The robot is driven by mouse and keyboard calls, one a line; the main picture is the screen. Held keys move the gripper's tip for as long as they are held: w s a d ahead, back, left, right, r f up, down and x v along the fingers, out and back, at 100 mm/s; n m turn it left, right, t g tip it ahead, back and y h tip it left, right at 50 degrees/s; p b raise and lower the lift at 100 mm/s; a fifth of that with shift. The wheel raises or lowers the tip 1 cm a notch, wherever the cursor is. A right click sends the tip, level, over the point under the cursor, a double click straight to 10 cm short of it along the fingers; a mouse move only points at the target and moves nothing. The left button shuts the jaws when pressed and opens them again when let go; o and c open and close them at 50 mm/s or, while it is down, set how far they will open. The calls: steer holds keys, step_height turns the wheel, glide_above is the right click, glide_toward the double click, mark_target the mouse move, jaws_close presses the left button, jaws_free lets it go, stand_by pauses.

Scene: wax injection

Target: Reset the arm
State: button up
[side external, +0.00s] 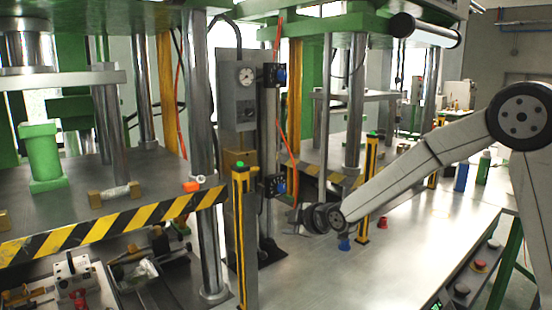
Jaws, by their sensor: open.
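My grey arm reaches in from the right, and its wrist is low over the metal worktable (400,235), in the middle of the picture. My gripper (294,216) is at the far end of the wrist, pointing left toward the grey upright panel with the gauge. It is small and partly hidden by the wrist; it is open, and I see nothing held in it. A small blue piece (343,243) shows just below the wrist; I cannot tell whether it touches the table.
A yellow-black post (369,190) stands close behind my wrist, and another (241,235) stands to its left. A green press with a striped edge (110,225) fills the left. Blue (461,177) and green (483,168) bottles stand at the back right.

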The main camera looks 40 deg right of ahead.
steer(key=s+f+m+g, duration=0.3)
steer(key=s+m, duration=0.1)
steer(key=s, duration=0.4)
steer(key=s+f+m+g, duration=0.3)
steer(key=s+f, duration=0.1)
steer(key=s, duration=0.5)
steer(key=s+f+m+g, duration=0.3)
steer(key=s+m, duration=0.1)
steer(key=s, duration=0.4)
steer(key=shift+s+a+f+m+g, duration=0.25)
steer(key=shift+a+f+m+g, duration=0.05)
steer(key=shift+a+f+g, duration=0.15)
